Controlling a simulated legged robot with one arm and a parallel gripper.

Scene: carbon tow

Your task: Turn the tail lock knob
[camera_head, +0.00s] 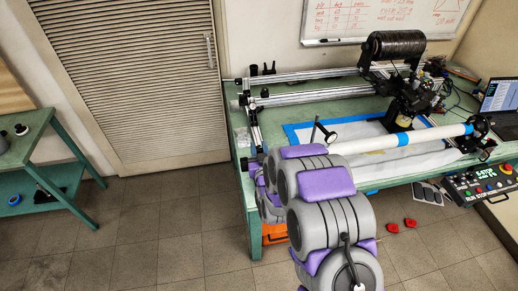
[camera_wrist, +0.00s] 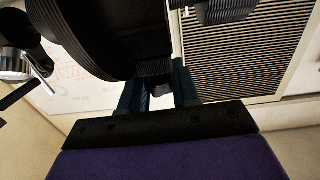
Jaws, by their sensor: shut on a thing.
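In the wrist view, my gripper (camera_wrist: 158,84) has its two blue-grey fingers closed on either side of a small dark ribbed part (camera_wrist: 153,68), which appears to be the tail lock knob. The part sits at the lower edge of a large black round body (camera_wrist: 100,35). The fingers cover much of the knob, so its turn angle cannot be read. In the head view, my grey and purple arm reaches to the left end of the green workbench (camera_head: 243,190) and hides the gripper and the knob.
A white tube (camera_head: 400,140) with blue bands lies along the bench behind my arm. A winding machine with a black spool (camera_head: 396,45) stands at the back. A control box (camera_head: 485,188) and laptop (camera_head: 500,96) are at the right. Floor is clear at left, before the shutter door (camera_head: 135,80).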

